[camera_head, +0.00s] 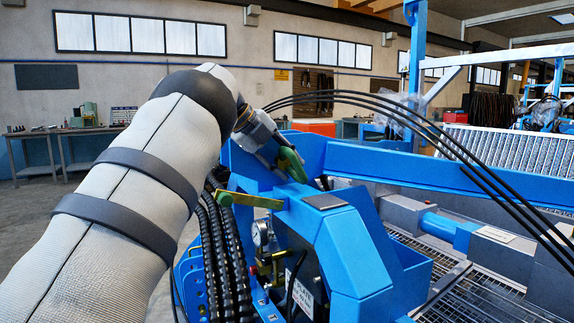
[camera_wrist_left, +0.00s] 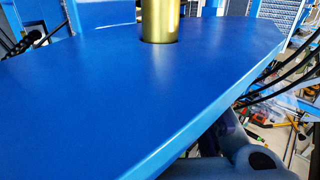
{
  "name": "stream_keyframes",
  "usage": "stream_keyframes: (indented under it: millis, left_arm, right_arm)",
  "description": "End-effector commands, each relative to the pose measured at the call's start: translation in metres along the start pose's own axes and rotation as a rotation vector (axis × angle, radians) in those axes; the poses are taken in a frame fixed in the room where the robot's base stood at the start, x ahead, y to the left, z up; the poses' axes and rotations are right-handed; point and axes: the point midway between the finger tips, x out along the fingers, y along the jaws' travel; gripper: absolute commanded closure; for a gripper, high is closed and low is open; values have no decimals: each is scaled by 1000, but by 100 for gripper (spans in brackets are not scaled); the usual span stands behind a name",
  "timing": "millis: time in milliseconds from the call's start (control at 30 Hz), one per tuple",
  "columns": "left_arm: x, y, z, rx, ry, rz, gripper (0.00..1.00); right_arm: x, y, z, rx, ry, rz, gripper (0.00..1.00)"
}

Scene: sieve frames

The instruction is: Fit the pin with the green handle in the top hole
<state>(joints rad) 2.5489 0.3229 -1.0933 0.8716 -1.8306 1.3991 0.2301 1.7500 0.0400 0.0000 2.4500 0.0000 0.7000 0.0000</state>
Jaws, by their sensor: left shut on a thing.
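My left gripper (camera_head: 276,150) is at the end of the grey-white sleeved arm, above the blue machine (camera_head: 345,250). It is shut on the green handle (camera_head: 292,166) of the pin. Its fingers are partly hidden and small in the head view. In the left wrist view the brass shaft of the pin (camera_wrist_left: 160,20) stands upright at a hole in a flat blue plate (camera_wrist_left: 130,85). A dark rim shows around its foot, and its lower end is hidden in the plate. I cannot tell how deep it sits. My right gripper is not in view.
A yellow bar (camera_head: 252,201) with a green end sticks out left of the blue frame. Black ribbed hoses (camera_head: 235,265) and a pressure gauge (camera_head: 261,233) are below it. Thin black hoses (camera_head: 400,108) arch to the right. Workbenches (camera_head: 75,140) stand far behind.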

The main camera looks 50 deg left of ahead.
Motion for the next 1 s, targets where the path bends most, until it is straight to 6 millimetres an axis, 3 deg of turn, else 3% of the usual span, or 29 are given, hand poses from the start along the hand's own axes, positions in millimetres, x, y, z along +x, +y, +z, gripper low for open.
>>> stream_keyframes:
  millis: [167, 200, 267, 633, 1000]
  left_arm:
    - [-2, -2, 1, 3, -2, -4, 100]
    - [-2, -2, 1, 4, -2, -5, 61]
    - [-2, -2, 0, 4, -2, -5, 47]
    - [-7, 0, 1, 0, -2, -1, 46]
    - [-99, -1, 0, 3, -3, -5, 46]
  right_arm:
    - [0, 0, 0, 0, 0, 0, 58]
    - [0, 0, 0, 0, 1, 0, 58]
    - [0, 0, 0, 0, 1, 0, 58]
    - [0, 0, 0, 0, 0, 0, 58]
    - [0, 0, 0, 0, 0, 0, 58]
